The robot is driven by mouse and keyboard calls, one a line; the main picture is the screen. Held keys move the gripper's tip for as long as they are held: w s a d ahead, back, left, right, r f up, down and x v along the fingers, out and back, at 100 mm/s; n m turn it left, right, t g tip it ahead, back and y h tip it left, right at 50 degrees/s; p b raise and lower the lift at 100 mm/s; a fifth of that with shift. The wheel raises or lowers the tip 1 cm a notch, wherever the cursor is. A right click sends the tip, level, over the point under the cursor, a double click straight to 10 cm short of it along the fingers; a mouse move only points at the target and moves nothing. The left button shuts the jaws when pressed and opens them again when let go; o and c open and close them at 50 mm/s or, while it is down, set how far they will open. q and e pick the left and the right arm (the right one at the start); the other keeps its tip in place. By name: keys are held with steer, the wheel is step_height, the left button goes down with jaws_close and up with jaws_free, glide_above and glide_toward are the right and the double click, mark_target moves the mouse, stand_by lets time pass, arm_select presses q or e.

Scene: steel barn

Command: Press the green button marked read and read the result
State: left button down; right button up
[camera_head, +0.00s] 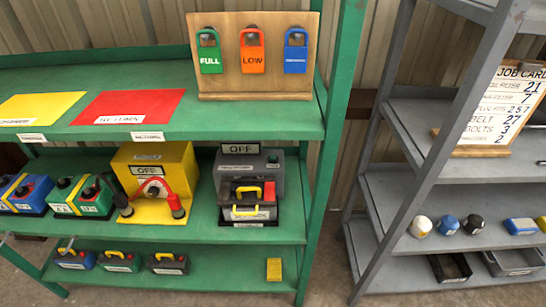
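A dark grey device (291,180) stands on the green rack's middle shelf, at its right end. A small round green spot (272,157), which looks like a button, is on its top right. I cannot make out the word "read" on any button. Neither of my grippers is in view.
A yellow box (178,160) reading OFF, with red and black clamps, stands left of the device. Blue and green batteries (85,196) are further left. The green top shelf (250,120) overhangs them, with a tag board (226,62). A grey rack (385,190) stands right.

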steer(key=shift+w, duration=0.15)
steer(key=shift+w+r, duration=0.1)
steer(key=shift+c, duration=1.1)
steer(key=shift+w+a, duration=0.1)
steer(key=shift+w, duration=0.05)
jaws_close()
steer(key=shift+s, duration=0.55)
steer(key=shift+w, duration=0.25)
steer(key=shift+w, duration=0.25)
